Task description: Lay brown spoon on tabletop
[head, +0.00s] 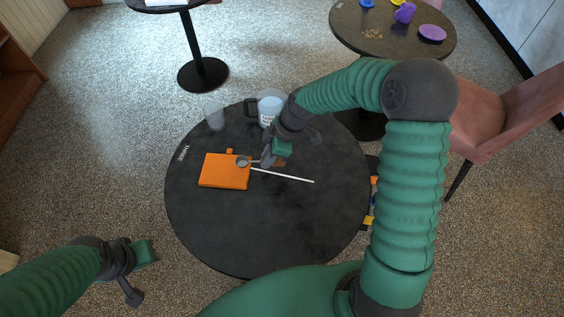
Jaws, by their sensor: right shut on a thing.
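The round black tabletop (290,225) is in the middle of the head view. My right gripper (267,161) is low over it, just right of an orange block (222,178). It is shut on the brown spoon (243,162). The spoon's greyish round bowl points left over the block's upper right part, and a brown bit shows right of the fingers. The fingers hide the middle of the spoon. I cannot tell whether the spoon touches the block. My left gripper (143,272) is off the table at the lower left, with nothing seen in it; its jaw gap is unclear.
A thin white stick (285,175) lies right of the block. A clear cup (214,117) and a clear jug (270,108) with a dark handle stand at the back edge. The tabletop's front and right are clear. A pink chair (505,120) stands at the right.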

